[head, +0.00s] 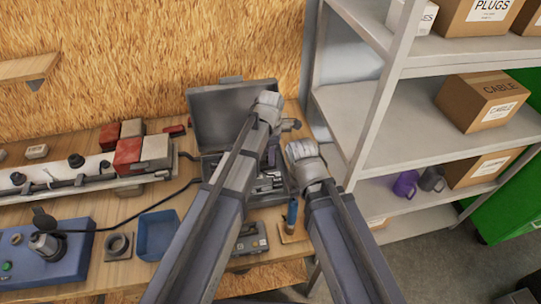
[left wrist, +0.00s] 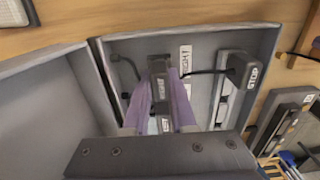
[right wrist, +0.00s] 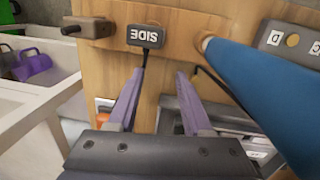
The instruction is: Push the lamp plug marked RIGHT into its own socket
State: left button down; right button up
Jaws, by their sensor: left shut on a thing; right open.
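In the left wrist view my left gripper (left wrist: 160,92) is shut on a dark plug (left wrist: 158,68). A small label on the plug is too small to read surely. The plug is over a grey open case (left wrist: 210,48), beside a white label (left wrist: 186,62) that seems to read RIGHT. The socket is hidden; I cannot tell whether the plug touches it. A plug marked STOP (left wrist: 242,72) is at right in the case.
The case has its lid (head: 215,110) raised in the head view. A blue handle (right wrist: 235,85) stands close to my right gripper. A blue tray (head: 157,235) and a grey box (head: 250,240) are on the bench. A metal shelf (head: 350,110) is at right.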

pick_arm(q)
jog(key=shift+f, duration=0.3)
pick_arm(e)
jog(key=shift+f, duration=0.25)
pick_arm(q)
jog(key=c, duration=0.7)
grip_release()
jog(key=shift+o, duration=0.5)
jog(key=o, duration=0.3)
jog(key=shift+o, duration=0.2)
jog(key=shift+r, duration=0.1)
notch_tip(320, 180, up, 7)
jog(key=p, duration=0.6)
jog(key=shift+p, duration=0.35)
pick_arm(e)
notch_tip(320, 180, up, 7)
